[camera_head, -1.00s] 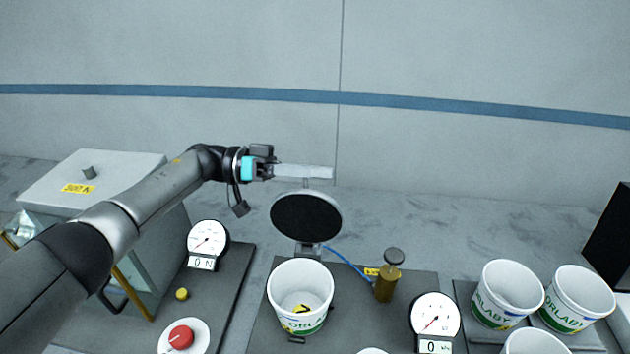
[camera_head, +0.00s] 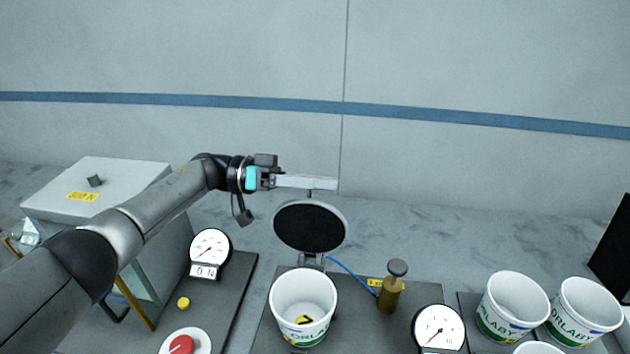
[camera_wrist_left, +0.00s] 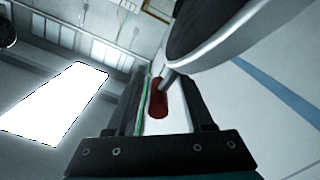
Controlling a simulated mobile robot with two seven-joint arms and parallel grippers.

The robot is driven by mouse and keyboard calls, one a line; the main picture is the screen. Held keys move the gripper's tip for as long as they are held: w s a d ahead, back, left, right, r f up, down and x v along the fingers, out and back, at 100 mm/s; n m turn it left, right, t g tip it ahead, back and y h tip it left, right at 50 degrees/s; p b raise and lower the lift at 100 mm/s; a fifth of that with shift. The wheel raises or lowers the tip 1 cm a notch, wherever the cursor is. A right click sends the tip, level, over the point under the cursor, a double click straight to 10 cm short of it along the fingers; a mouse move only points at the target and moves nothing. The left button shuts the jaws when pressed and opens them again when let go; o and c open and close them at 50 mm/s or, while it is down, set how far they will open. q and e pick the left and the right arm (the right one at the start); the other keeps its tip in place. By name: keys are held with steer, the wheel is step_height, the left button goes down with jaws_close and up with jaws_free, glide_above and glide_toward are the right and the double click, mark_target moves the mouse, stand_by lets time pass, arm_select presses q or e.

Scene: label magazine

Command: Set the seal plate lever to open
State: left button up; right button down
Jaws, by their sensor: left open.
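The seal plate (camera_head: 310,227) is a round dark disc with a pale rim, standing tilted up on a hinge behind a white tub (camera_head: 303,300). A thin lever rod (camera_head: 309,194) rises from its top edge. In the left wrist view the lever's red grip (camera_wrist_left: 158,98) sits on a metal rod beside the plate's rim (camera_wrist_left: 225,35). My left gripper (camera_head: 330,184) reaches in from the left, just above the plate, with its fingers pointing right. It is open, and the red grip lies between its fingers (camera_wrist_left: 165,90). Contact with the fingers cannot be told.
Gauges (camera_head: 210,247) (camera_head: 438,328) stand left and right of the tub. A brass plunger-like post (camera_head: 391,288) is right of the plate, with a blue hose between. Several white tubs (camera_head: 513,305) stand at the right. A grey box (camera_head: 95,185) lies behind my arm.

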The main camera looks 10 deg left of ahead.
arm_select(q)
steer(key=a+b, duration=0.7)
steer(key=a, duration=0.8)
steer(key=shift+w+a, duration=0.15)
steer(key=shift+w, duration=0.1)
